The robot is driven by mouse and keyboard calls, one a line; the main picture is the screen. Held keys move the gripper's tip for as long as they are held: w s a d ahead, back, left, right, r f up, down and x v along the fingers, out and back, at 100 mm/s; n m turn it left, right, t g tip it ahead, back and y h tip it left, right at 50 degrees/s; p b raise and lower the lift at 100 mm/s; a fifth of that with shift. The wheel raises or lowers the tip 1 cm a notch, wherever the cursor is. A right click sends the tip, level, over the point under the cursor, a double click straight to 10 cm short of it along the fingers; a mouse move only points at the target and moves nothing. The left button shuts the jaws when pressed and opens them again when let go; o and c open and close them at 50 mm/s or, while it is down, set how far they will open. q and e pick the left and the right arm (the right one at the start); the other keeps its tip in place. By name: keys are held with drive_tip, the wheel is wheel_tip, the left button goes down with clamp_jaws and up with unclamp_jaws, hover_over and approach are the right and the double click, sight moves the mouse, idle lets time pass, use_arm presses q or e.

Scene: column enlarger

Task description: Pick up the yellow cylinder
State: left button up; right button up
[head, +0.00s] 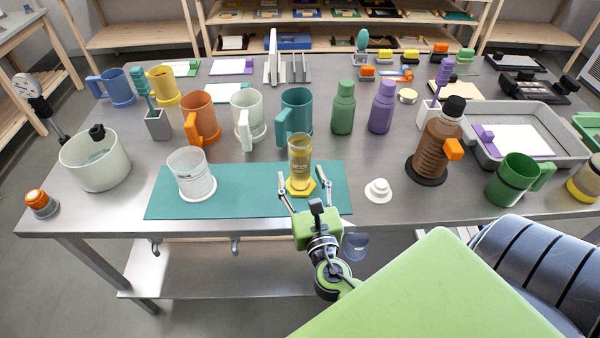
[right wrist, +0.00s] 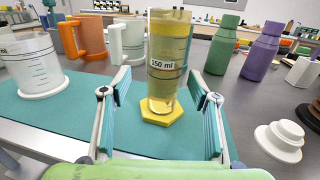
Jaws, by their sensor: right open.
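The yellow cylinder (head: 300,165) is a clear graduated cylinder with a yellow hexagonal foot and yellowish contents. It stands upright on the teal mat (head: 240,205). In the right wrist view the cylinder (right wrist: 167,70) is straight ahead, with a "150 ml" label facing me. My right gripper (head: 306,182) is open, and its two fingers point at the cylinder from the near side. The right wrist view shows the fingers (right wrist: 160,98) spread to the left and right of the foot, with no visible contact. My left gripper is not in view.
A clear beaker (head: 191,176) stands on the mat to the left. A white stepped stopper (head: 378,190) and a brown bottle (head: 436,145) stand to the right. Behind are several jugs, including a teal one (head: 296,112), and green (head: 343,108) and purple (head: 382,107) bottles.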

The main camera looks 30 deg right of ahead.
sight(303, 173)
drive_tip(key=shift+w+d+p, duration=0.35)
drive_tip(key=shift+w+d, duration=0.1)
drive_tip(key=shift+w, duration=0.15)
drive_tip(key=x, duration=0.2)
drive_tip(key=p+x, duration=0.1)
drive_tip(key=shift+w+d+f, duration=0.15)
drive_tip(key=shift+d+f, duration=0.1)
drive_tip(key=shift+f, duration=0.05)
drive_tip(key=shift+w+d, duration=0.1)
drive_tip(key=shift+w, duration=0.15)
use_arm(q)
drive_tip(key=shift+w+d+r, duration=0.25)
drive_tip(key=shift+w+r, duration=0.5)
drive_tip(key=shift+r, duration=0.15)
use_arm(e)
drive_tip(key=shift+s, duration=0.1)
drive_tip(key=c, duration=1.5)
